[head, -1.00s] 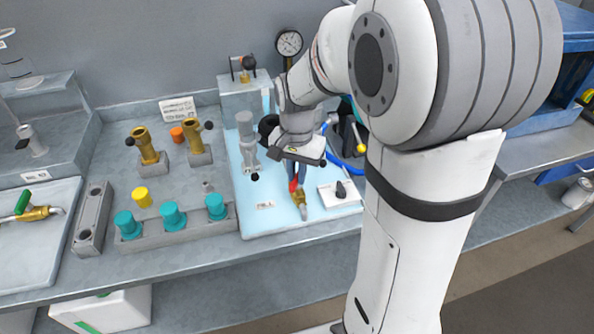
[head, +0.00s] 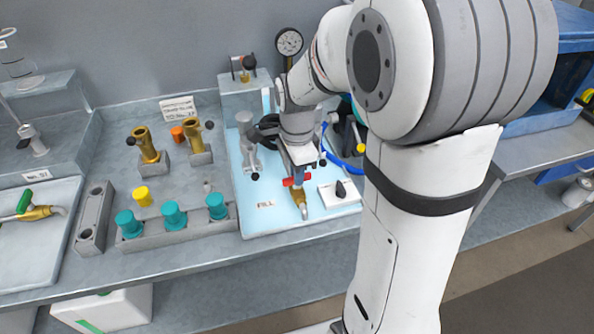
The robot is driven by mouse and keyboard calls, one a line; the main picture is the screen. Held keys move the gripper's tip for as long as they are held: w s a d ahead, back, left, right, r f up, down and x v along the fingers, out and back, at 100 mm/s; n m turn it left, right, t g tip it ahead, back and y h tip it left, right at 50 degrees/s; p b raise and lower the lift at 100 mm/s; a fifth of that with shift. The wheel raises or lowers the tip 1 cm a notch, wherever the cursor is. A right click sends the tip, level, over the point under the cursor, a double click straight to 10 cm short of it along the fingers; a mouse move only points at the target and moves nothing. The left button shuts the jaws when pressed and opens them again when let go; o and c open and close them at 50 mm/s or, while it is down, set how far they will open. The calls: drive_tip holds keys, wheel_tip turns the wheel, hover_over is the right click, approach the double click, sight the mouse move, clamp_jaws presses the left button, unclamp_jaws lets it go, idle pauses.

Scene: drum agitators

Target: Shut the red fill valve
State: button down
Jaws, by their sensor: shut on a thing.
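The red fill valve has a brass body (head: 299,197) on the light blue panel, beside a FILL label (head: 266,204). Its red handle (head: 290,182) now lies crosswise to the brass body. My gripper (head: 298,178) points down over the valve and is shut on the red handle. The fingers cover the middle of the handle, so its pivot is hidden.
A white block with a black knob (head: 341,190) stands close to the right of the valve. A grey cylinder fitting (head: 247,143) stands behind left. Teal caps (head: 173,215) line the bench at left. A pressure gauge (head: 289,42) is at the back.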

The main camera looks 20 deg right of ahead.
drive_tip(key=shift+m, duration=0.5)
drive_tip(key=c, duration=1.5)
unclamp_jaws()
drive_tip(key=shift+o, duration=0.2)
wheel_tip(320, 180, up, 8)
drive_tip(key=shift+f, duration=0.1)
drive_tip(key=shift+s, duration=0.1)
